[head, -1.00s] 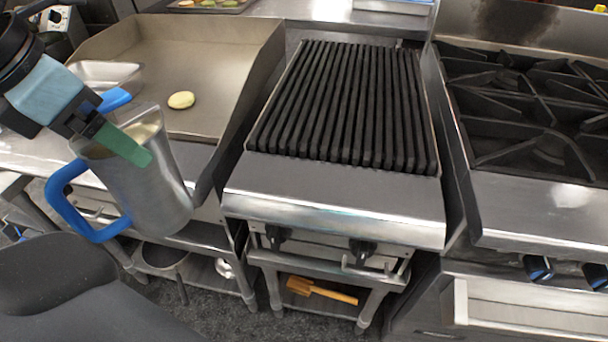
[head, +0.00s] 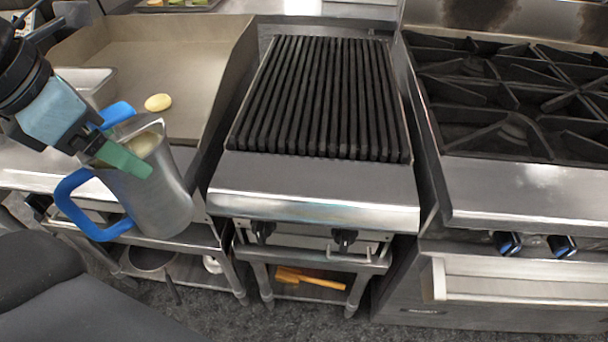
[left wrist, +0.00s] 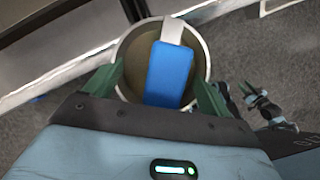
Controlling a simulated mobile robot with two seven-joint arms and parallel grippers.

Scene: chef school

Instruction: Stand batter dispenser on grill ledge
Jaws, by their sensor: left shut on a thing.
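The batter dispenser (head: 160,196) is a metal jug with a blue side handle and a blue lever at its rim. My left gripper (head: 130,160) is shut on it at the rim and holds it in the air, slightly tilted, in front of the griddle. The left wrist view shows the round mouth of the dispenser (left wrist: 130,50) between the green fingers. The grill (head: 320,100) with dark bars stands right of the dispenser. Its flat steel front ledge (head: 315,185) is bare.
A griddle (head: 150,65) with a pale round pancake (head: 158,102) is at the left, beside a metal pan (head: 88,85). A burner stove (head: 520,120) stands at the right. A yellow-orange brush-like tool (head: 310,279) lies on the shelf under the grill.

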